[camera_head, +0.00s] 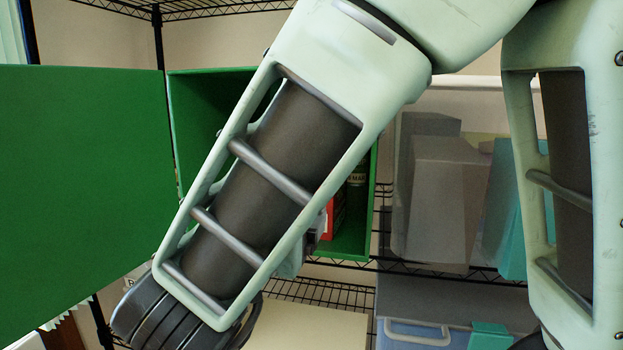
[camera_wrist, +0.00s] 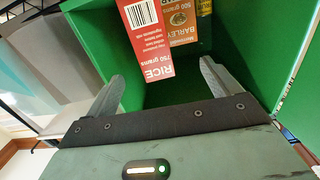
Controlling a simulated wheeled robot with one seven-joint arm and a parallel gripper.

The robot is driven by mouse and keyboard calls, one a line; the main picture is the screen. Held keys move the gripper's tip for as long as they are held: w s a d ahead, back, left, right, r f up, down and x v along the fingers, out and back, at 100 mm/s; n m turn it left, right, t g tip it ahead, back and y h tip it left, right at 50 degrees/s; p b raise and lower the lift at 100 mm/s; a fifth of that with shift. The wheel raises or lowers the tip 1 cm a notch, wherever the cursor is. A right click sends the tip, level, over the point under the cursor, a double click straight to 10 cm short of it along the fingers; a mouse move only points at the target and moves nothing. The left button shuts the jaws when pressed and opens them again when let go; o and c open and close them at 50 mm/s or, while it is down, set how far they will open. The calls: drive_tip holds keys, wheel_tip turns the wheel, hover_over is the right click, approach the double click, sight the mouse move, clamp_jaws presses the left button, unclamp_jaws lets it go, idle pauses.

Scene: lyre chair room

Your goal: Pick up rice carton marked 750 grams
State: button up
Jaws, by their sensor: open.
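The rice carton (camera_wrist: 146,42), red and white and marked RICE 750 grams, stands inside the green box in the wrist view. In the head view a red strip (camera_head: 334,214), likely the same carton, shows past my arm; the rest is hidden. My gripper (camera_wrist: 161,70) is open at the box's mouth, its two fingers spread either side of the carton's near end. The carton lies nearer the left finger. Nothing is held, and no contact is visible. In the head view my arm hides most of the gripper.
A barley carton (camera_wrist: 184,22), marked 500 grams, stands right beside the rice. The green box (camera_head: 350,243) sits on a wire shelf, its green door (camera_head: 80,190) swung open at left. A dark jar (camera_head: 357,172) stands inside. Grey and teal containers (camera_head: 440,195) stand to the right.

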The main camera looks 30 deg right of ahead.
drive_tip(key=w+d+r+h+p, duration=0.1)
drive_tip(key=w+d+p, duration=0.8)
drive_tip(key=d, duration=0.4)
drive_tip(key=shift+w+d+g, duration=0.25)
drive_tip(key=shift+w+g, duration=0.05)
drive_tip(key=shift+w, duration=0.3)
drive_tip(key=c, duration=1.5)
drive_tip(key=shift+r, duration=0.15)
drive_tip(key=shift+c, duration=0.8)
drive_tip(key=shift+r+m, duration=0.15)
drive_tip(key=shift+m, duration=0.15)
